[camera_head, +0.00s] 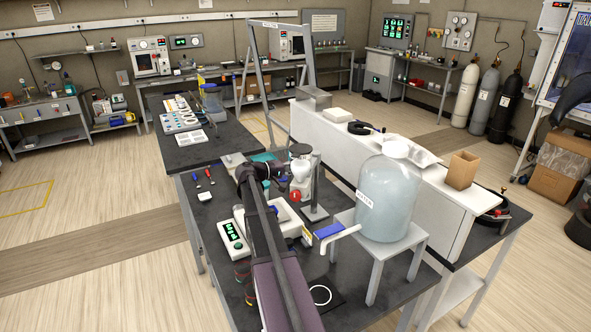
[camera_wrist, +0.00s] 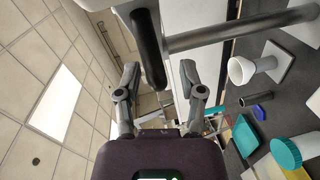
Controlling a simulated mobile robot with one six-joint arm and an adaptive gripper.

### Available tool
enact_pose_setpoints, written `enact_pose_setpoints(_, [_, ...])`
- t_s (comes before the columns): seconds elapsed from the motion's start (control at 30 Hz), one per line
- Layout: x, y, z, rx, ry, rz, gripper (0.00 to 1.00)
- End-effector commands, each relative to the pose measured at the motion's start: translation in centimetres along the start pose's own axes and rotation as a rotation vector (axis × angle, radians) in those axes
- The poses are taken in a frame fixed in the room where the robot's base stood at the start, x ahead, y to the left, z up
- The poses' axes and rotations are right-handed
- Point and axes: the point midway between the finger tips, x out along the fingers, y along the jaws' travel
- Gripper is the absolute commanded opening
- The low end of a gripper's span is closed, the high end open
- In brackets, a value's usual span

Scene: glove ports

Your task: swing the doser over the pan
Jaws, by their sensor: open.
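My gripper (camera_wrist: 160,78) is open in the wrist view, one finger on each side. A black upright handle (camera_wrist: 149,48) shows between and beyond the fingertips, nearer the left finger; I cannot tell whether they touch. A grey metal bar (camera_wrist: 245,28) runs right from it, seemingly the doser's swing arm. In the head view my gripper (camera_head: 266,170) is small and partly hidden by my arm, beside a white doser-like body (camera_head: 300,170) near a dark post (camera_head: 314,190). A balance with a green display (camera_head: 235,235) stands below; my arm hides part of it, and I cannot make out its pan clearly.
A large water bottle (camera_head: 388,195) stands on a grey stool (camera_head: 418,238) at the right, its blue-handled tap (camera_head: 328,231) pointing toward my arm. A white funnel-like piece (camera_wrist: 242,70) and a teal tray (camera_wrist: 243,135) lie right of my gripper in the wrist view.

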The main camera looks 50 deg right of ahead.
Motion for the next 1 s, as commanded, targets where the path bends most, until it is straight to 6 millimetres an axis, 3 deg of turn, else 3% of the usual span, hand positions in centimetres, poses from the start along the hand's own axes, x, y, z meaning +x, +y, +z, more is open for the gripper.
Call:
enact_pose_setpoints(0.27, [0.09, 0.01, 0.0, 0.0, 0.0, 0.0, 0.51])
enact_pose_setpoints(0.47, [0.09, 0.01, 0.01, 0.0, 0.0, 0.0, 0.0])
enact_pose_setpoints(1.0, [0.0, -0.13, -0.81, 0.008, -0.052, 0.008, 0.0])
